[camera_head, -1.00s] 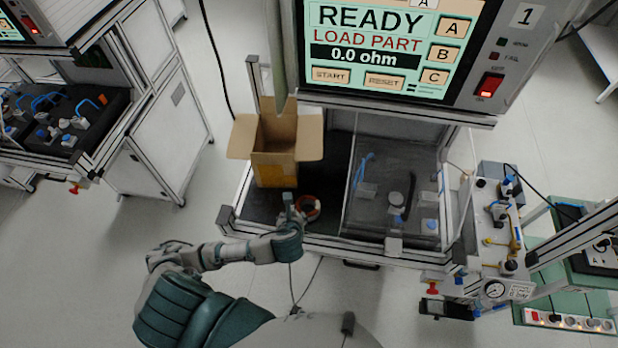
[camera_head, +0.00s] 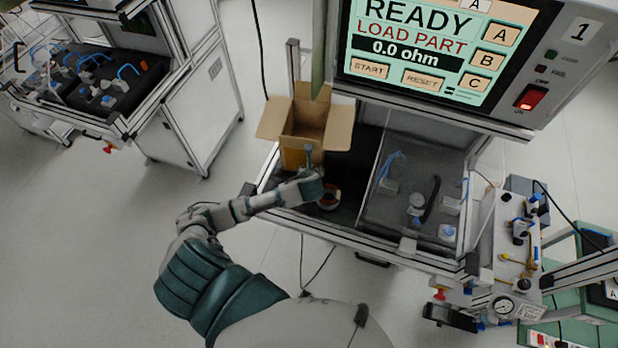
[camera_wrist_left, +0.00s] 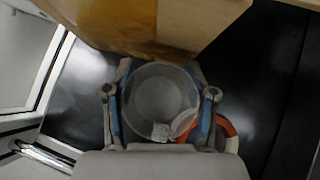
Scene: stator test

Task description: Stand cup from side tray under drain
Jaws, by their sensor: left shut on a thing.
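In the left wrist view, a round grey, see-through cup (camera_wrist_left: 158,92) sits between the two blue-lined fingers of my left gripper (camera_wrist_left: 160,108), which is shut on it. A small pale patch shows at its near rim. In the head view, my left gripper (camera_head: 312,180) is over the dark bench floor in front of the cardboard box, and its hand hides the cup. I cannot tell whether the cup touches the floor. The unit with a round gauge (camera_head: 503,306) stands at the right; I cannot make out its drain. My right gripper is not in view.
An open cardboard box (camera_head: 296,156) stands close behind my left gripper. An orange and white ring (camera_head: 330,203) lies beside it, partly under the fingers in the wrist view (camera_wrist_left: 230,130). A fixture plate (camera_head: 400,226) and the bench's metal front rail lie to the right.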

